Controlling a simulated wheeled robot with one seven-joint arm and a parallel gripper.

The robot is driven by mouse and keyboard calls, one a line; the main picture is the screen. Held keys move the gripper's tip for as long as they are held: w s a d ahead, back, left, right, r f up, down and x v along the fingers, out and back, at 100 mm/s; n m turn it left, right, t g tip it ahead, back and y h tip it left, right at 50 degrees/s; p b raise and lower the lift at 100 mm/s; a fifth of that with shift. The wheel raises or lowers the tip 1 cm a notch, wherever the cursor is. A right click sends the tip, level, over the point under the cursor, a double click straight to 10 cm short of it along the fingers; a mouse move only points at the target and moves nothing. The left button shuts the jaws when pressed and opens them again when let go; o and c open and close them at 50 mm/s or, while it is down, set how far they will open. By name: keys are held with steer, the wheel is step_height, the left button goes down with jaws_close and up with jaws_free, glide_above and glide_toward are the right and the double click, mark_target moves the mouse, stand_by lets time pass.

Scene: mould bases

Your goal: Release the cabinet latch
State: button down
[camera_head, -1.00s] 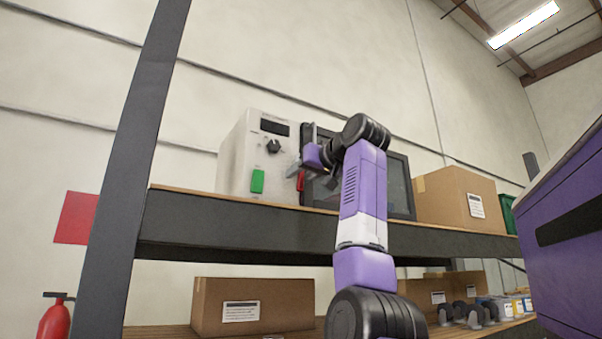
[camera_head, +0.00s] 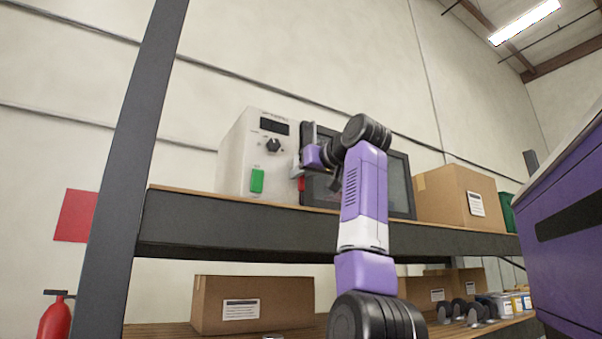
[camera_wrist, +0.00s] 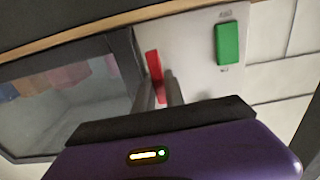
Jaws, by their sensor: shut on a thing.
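The white cabinet (camera_head: 235,160) stands on the upper shelf, with a dark display, a black dial (camera_head: 273,145) and a green switch (camera_head: 257,181) on its front. The red latch handle (camera_head: 301,185) is at the cabinet's front right edge, partly covered by my gripper (camera_head: 297,172). In the wrist view the red latch handle (camera_wrist: 153,64) runs down between the two grey fingers of my gripper (camera_wrist: 159,92), which is shut on it. The green switch also shows there (camera_wrist: 227,44), apart from the fingers. The fingertips' exact contact is hard to see.
A dark-framed screen (camera_head: 400,185) stands right of the cabinet, close behind my arm. A cardboard box (camera_head: 440,200) is farther right on the upper shelf (camera_head: 220,228). A grey shelf post (camera_head: 125,150) rises at the left. More boxes sit on the lower shelf.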

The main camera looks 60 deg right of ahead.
steer(key=c, duration=1.4)
jaws_free()
steer(key=b+v, duration=0.2)
steer(key=v, duration=0.6)
steer(key=shift+w, duration=0.1)
